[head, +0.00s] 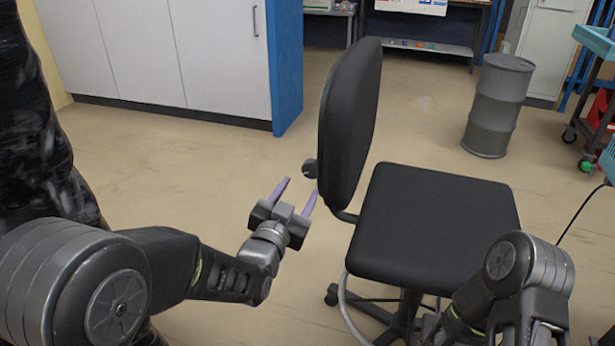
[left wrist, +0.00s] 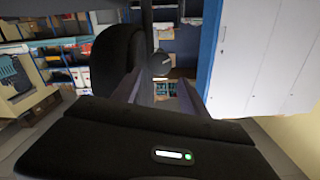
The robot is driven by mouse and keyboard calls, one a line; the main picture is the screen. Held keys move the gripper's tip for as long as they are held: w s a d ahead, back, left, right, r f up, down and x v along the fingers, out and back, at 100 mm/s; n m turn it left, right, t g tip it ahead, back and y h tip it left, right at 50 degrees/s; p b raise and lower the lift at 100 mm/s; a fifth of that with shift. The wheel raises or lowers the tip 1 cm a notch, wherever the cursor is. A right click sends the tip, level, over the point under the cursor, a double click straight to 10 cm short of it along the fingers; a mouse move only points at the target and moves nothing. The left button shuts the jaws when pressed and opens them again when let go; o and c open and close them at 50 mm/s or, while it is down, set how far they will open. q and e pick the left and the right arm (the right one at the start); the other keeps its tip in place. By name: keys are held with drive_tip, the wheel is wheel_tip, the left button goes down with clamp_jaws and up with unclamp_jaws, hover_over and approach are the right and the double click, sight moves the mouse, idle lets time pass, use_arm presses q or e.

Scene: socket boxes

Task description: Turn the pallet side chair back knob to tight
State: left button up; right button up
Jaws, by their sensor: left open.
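A black office chair stands in front of me, with its backrest (head: 348,120) upright on the left side of its seat (head: 432,222). The chair back knob (head: 310,168) is a small dark round piece on the rear of the backrest. My left gripper (head: 295,190) is open and empty, just below and in front of the knob, apart from it. In the left wrist view the knob (left wrist: 159,65) shows beyond and between the two fingers, with the backrest (left wrist: 117,58) to its left. Of my right arm only links show at the lower right; its fingers are not visible.
White cabinets (head: 165,50) with a blue end panel (head: 285,65) stand behind on the left. A grey drum (head: 497,105) stands at the back right, near a teal cart (head: 597,40). The floor between the cabinets and chair is clear.

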sight(311, 171)
use_arm(q)
drive_tip(key=x, duration=0.6)
drive_tip(key=shift+w+d, duration=0.1)
drive_tip(key=shift+w, duration=0.2)
drive_tip(key=shift+c, duration=0.5)
drive_tip(key=c, duration=1)
